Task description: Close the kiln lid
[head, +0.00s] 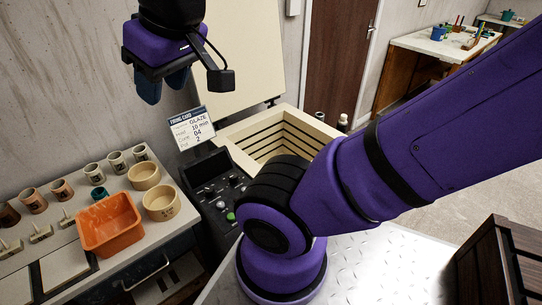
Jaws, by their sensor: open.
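The kiln (232,128) is a square cream box with ridged inner walls, and its chamber is open at the top. Its cream lid (258,60) stands raised behind it, near the wall. My gripper (161,88) is at the upper left, pointing down, with its blue fingers apart and nothing seen between them. It is to the left of the lid and above the bench, apart from both as far as I can tell. My arm hides the right front part of the kiln.
A dark control panel (215,187) and a firing card (192,128) stand left of the kiln. The bench (140,258) holds an orange tub (110,225), bowls (161,203) and several cups. A wooden crate (510,260) is at lower right. Bare floor (440,190) lies to the right.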

